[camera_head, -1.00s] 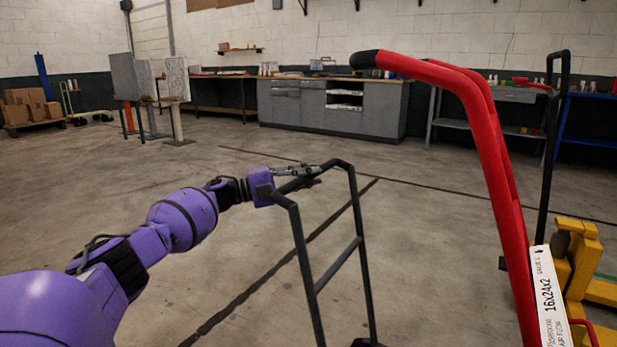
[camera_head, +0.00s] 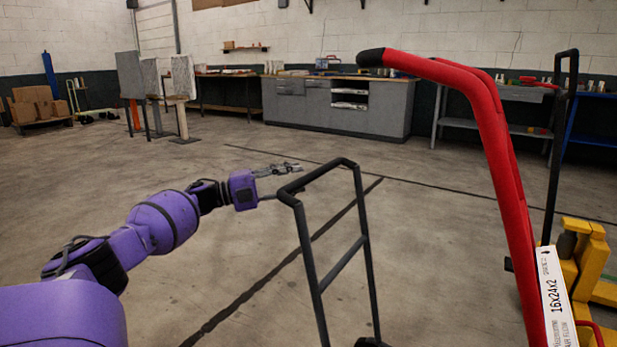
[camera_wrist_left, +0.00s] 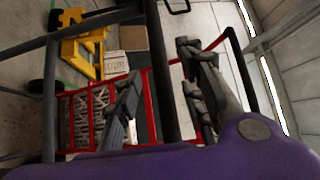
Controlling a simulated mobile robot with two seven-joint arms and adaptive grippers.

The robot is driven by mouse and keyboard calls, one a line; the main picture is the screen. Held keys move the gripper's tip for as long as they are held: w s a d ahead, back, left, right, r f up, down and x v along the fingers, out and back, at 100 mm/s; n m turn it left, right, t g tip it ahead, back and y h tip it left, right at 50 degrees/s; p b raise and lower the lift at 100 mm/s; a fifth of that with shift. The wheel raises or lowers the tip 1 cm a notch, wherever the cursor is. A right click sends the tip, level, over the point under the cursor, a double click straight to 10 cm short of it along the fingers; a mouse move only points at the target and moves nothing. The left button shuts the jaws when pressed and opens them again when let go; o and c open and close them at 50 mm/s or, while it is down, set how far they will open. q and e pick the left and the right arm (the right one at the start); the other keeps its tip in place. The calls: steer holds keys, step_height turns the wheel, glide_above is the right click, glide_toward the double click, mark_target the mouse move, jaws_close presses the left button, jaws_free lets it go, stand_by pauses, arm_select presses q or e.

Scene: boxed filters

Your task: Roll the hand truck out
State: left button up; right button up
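A black tubular frame (camera_head: 322,283) with a looped top handle and a crossbar stands upright in front of me. It looks like the hand truck; a dark wheel-like part shows at its foot, and its base is out of view. My right gripper is not in view.
A red tubular handle (camera_head: 490,120) with a black grip rises close on the right, by a white box (camera_head: 556,300) marked 16x24x2. Yellow equipment (camera_head: 590,265) stands behind. A grey workbench (camera_head: 340,105) lines the back wall. The floor at middle and left is open.

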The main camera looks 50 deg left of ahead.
arm_select(q)
steer(key=v, duration=0.6)
stand_by(0.4)
